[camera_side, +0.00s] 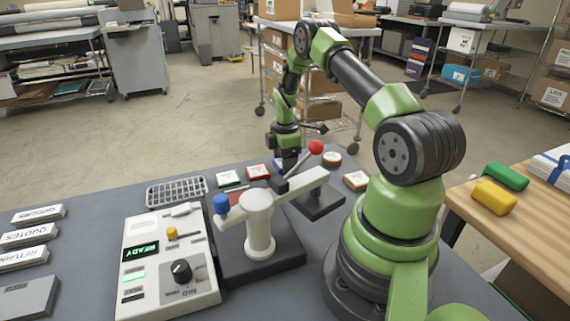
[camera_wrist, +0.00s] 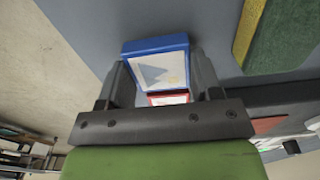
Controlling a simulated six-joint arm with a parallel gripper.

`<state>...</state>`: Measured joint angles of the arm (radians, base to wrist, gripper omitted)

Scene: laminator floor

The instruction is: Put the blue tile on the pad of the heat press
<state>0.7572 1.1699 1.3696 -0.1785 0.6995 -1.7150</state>
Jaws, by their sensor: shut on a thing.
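The blue tile (camera_wrist: 157,46), a square with a blue rim and a pale picture on its face, sits between the two fingers in the wrist view. My gripper (camera_wrist: 158,72) is shut on it. In the side view my gripper (camera_side: 289,168) is low, behind the press arm, and a bit of blue shows beside it. Whether the tile touches the table is unclear. The heat press (camera_side: 260,225) has a white post, a white swing arm, a red ball handle (camera_side: 316,147) and a blue knob. A dark plate (camera_side: 318,203) lies under the handle end of the arm; I cannot make out the pad.
A green tile (camera_side: 228,178) and a red tile (camera_side: 257,172) lie left of my gripper. A round brown-rimmed piece (camera_side: 332,159) and a square one (camera_side: 356,180) lie to its right. A grey rack (camera_side: 177,191) and a control box (camera_side: 165,262) reading READY stand left.

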